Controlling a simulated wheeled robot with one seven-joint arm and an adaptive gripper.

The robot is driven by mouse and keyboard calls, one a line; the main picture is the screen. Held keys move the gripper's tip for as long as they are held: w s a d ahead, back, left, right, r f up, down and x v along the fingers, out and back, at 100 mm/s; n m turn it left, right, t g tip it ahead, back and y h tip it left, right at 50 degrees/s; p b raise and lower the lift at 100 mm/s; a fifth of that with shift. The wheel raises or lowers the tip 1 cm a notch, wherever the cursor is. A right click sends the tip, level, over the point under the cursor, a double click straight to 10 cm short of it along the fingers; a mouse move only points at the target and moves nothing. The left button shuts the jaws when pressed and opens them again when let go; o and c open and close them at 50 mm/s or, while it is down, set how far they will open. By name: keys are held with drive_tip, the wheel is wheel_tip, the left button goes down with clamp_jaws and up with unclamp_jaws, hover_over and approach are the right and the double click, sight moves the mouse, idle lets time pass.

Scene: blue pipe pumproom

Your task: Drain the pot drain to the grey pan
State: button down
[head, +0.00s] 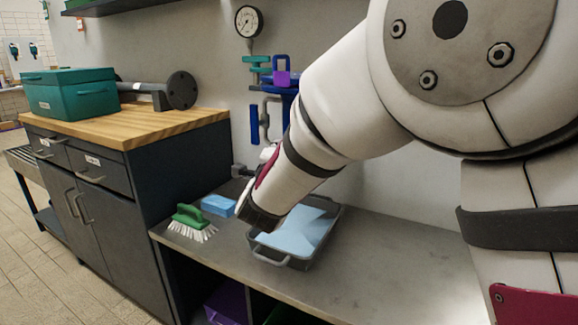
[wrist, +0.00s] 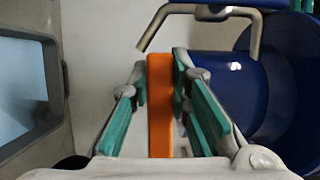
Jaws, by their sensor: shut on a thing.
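In the wrist view my gripper (wrist: 160,72) has its green-padded fingers on both sides of a flat orange handle (wrist: 160,125). Beside it, to the right, is a large dark blue round pipe body (wrist: 228,85), with a bent bare-metal tube (wrist: 153,28) above. The grey pan (head: 277,256) stands on the grey bench in the head view and holds light blue liquid (head: 298,236). Its rim (wrist: 52,90) shows at the left of the wrist view, apart from the fingers. In the head view my arm hides the fingers and the handle.
A green brush (head: 190,217) and a blue sponge (head: 218,205) lie left of the pan. A teal toolbox (head: 70,97) stands on the wooden-topped cabinet. Blue pipework (head: 288,92) and a gauge (head: 249,21) are on the wall. The bench's right part is clear.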

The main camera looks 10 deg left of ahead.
drive_tip(key=shift+r+m+b, duration=0.1)
drive_tip(key=shift+m+b, duration=0.2)
drive_tip(key=shift+b, duration=0.05)
idle(0.3)
drive_tip(key=c, duration=1.5)
unclamp_jaws()
drive_tip(key=shift+s+d, duration=0.15)
drive_tip(key=shift+s, duration=3.85)
drive_tip(key=shift+d, duration=0.1)
